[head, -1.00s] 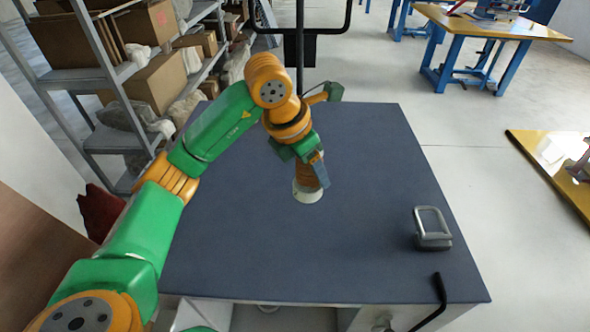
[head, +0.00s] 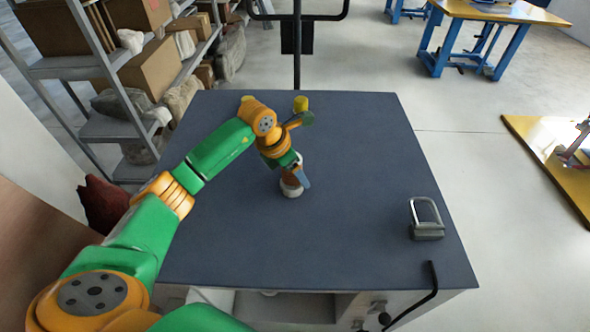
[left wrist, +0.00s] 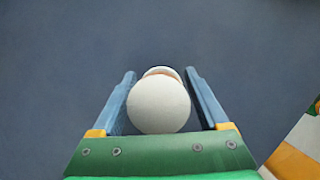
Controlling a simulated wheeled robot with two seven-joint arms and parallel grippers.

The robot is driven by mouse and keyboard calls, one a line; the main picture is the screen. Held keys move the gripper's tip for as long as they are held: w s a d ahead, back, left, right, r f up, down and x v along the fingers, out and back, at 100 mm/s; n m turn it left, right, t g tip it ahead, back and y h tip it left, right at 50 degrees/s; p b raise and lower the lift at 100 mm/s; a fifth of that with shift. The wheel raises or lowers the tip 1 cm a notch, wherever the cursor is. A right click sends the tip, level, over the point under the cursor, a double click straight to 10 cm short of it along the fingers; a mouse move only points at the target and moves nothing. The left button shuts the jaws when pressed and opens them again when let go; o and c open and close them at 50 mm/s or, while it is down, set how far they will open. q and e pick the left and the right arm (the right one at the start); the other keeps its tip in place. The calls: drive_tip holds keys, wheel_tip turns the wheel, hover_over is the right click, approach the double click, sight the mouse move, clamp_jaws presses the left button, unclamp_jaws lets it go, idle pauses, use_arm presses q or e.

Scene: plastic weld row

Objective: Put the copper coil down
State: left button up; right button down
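The copper coil (head: 290,178) is upright below my left gripper, over the middle of the dark table top (head: 340,230). Its lower white flange is close to the surface; I cannot tell whether it touches. My left gripper (head: 297,174) has its blue fingers on both sides of the coil. In the left wrist view, the round white end of the coil (left wrist: 159,106) fills most of the space between the fingers (left wrist: 160,85), and a second white rim shows beyond it. My right gripper is not in view.
A grey metal block with a loop handle (head: 427,224) stands at the table's right. A black bent rod (head: 432,285) rises by the front right corner. Shelves (head: 100,66) stand beyond the left side. The table's centre right is clear.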

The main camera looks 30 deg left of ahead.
use_arm(q)
drive_tip(key=shift+o, duration=0.4)
drive_tip(key=shift+r, duration=0.15)
drive_tip(key=shift+s+r, duration=0.1)
drive_tip(key=shift+r, duration=0.15)
drive_tip(key=b+v, duration=0.1)
drive_tip(key=v, duration=1)
drive_tip(key=shift+s+r, duration=0.15)
drive_tip(key=shift+r, duration=0.05)
